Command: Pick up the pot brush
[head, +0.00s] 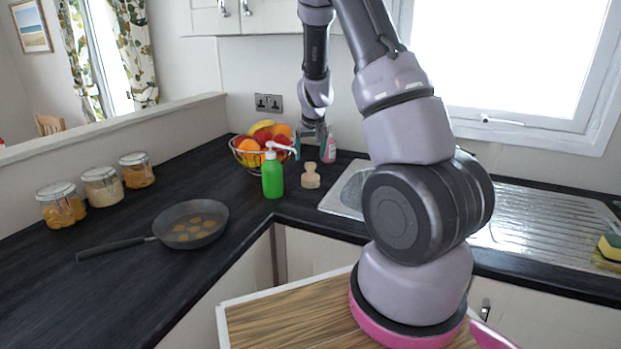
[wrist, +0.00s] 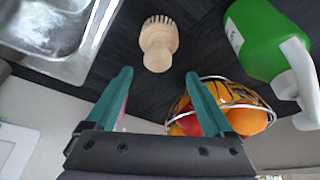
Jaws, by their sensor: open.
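The pot brush (head: 310,175) is a small pale wooden brush standing on the dark worktop in the corner, between the green pump bottle and the sink. In the wrist view the pot brush (wrist: 159,45) lies ahead of the fingertips, with its bristles toward the top of the picture and its rounded knob toward my gripper. My gripper (wrist: 156,78) has two green fingers spread apart with nothing between them. In the head view my gripper (head: 311,146) hangs above and behind the brush, apart from it.
A green pump bottle (head: 272,176) and a wire fruit bowl (head: 243,158) stand left of the brush. A pink bottle (head: 328,150) stands behind it. The sink (head: 347,190) is to the right. A frying pan (head: 190,224) and several jars (head: 102,187) are further left.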

